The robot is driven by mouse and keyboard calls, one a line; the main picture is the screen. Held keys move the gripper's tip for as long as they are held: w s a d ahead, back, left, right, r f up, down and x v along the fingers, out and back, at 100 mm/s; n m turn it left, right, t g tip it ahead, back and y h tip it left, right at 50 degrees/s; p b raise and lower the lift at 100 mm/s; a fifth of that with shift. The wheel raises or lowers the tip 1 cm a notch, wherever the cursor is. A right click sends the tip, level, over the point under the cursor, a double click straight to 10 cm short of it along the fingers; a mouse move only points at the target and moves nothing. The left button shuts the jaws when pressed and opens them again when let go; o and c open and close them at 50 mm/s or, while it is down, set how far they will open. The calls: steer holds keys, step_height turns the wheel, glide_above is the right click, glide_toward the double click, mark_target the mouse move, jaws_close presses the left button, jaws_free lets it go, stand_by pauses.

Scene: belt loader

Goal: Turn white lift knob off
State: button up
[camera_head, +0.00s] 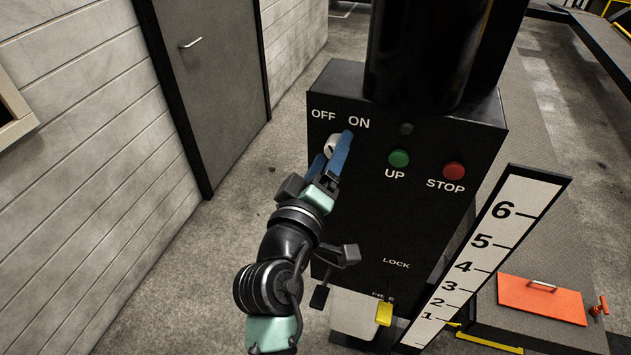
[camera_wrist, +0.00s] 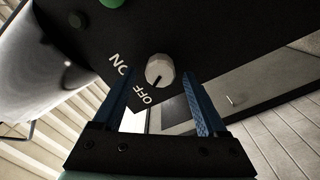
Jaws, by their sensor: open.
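The white lift knob (camera_wrist: 160,70) sits on the black control panel (camera_wrist: 225,35), near the ON and OFF labels. A dark mark on its face appears to point toward OFF in the wrist view. In the head view, the knob (camera_head: 331,144) is partly hidden behind my blue fingers. My gripper (camera_head: 335,153) is open at the panel's upper left. In the wrist view, the fingers of my gripper (camera_wrist: 155,80) are spread to either side of the knob, with gaps between. I cannot tell how far the fingertips are from the panel.
A green UP button (camera_head: 399,158) and a red STOP button (camera_head: 453,171) are right of the knob. A dark lamp (camera_head: 407,129) sits above UP. A numbered scale board (camera_head: 490,255) and an orange plate (camera_head: 541,299) are at right. Floor (camera_head: 240,200) is clear at left.

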steer(key=b+v, duration=0.4)
steer(key=v, duration=0.8)
steer(key=shift+s, duration=0.1)
step_height(320, 180, up, 17)
steer(key=w+d+m+t+y, duration=0.2)
steer(key=m+t, duration=0.2)
steer(key=m, duration=0.1)
steer(key=s+d+r+m+t+y, duration=0.1)
steer(key=s+r+t, duration=0.2)
steer(key=r, duration=0.5)
steer(key=s+d+r+m+t+y, duration=0.1)
steer(key=s+r+m+t, duration=0.1)
steer(key=r, duration=0.7)
steer(key=shift+s+r+t+y, duration=0.3)
steer(key=shift+s+t, duration=0.2)
steer(key=shift+s, duration=0.7)
